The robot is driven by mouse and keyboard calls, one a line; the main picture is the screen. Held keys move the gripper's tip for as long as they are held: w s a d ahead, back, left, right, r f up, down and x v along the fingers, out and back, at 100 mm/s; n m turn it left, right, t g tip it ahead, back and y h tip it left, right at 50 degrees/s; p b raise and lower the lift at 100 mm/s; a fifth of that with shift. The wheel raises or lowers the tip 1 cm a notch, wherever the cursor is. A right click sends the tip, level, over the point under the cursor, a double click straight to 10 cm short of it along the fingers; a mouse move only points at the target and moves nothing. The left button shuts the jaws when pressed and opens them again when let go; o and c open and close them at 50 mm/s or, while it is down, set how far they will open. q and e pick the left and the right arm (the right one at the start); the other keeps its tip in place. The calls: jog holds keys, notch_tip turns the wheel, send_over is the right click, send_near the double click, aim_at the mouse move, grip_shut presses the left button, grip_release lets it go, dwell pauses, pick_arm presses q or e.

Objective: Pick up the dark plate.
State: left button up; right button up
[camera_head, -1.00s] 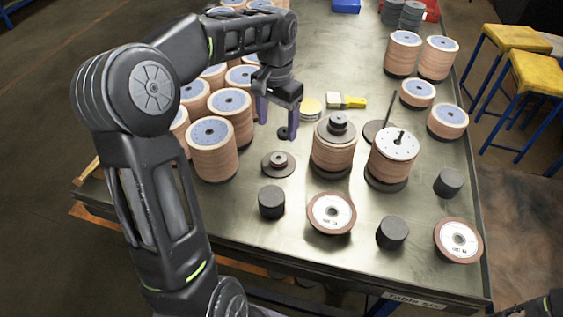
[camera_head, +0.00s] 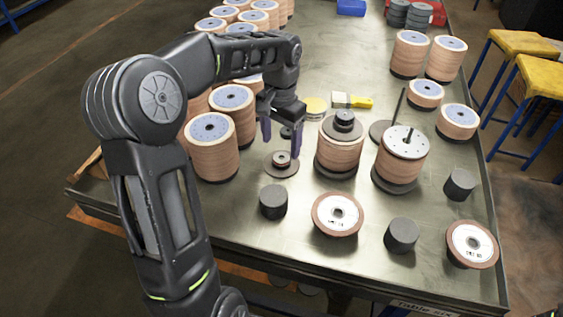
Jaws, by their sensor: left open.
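A low dark round plate with a small stepped hub (camera_head: 282,168) lies on the metal table (camera_head: 300,218), left of centre. My left gripper (camera_head: 282,143) is open and points down just behind and above this plate, its two purple-grey fingers apart with nothing held. I cannot tell whether the fingertips touch the plate. A smaller dark piece (camera_head: 287,132) shows between the fingers. Another flat dark disc (camera_head: 380,132), with a thin upright rod by it, lies farther right, partly hidden by a disc stack. My right gripper is not in view.
Tall stacks of brown flap discs (camera_head: 210,150) crowd the left of the plate. A stack with a dark top (camera_head: 340,148) stands close on its right. A black cylinder (camera_head: 273,202) stands in front. A yellow brush (camera_head: 352,101) lies behind.

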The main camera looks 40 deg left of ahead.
aim_at(282, 155)
pick_arm(q)
jog(key=shift+f, duration=0.2)
jog(key=shift+w+f+p, duration=0.2)
jog(key=shift+f+p, duration=0.35)
jog(key=shift+f, duration=2.05)
grip_shut()
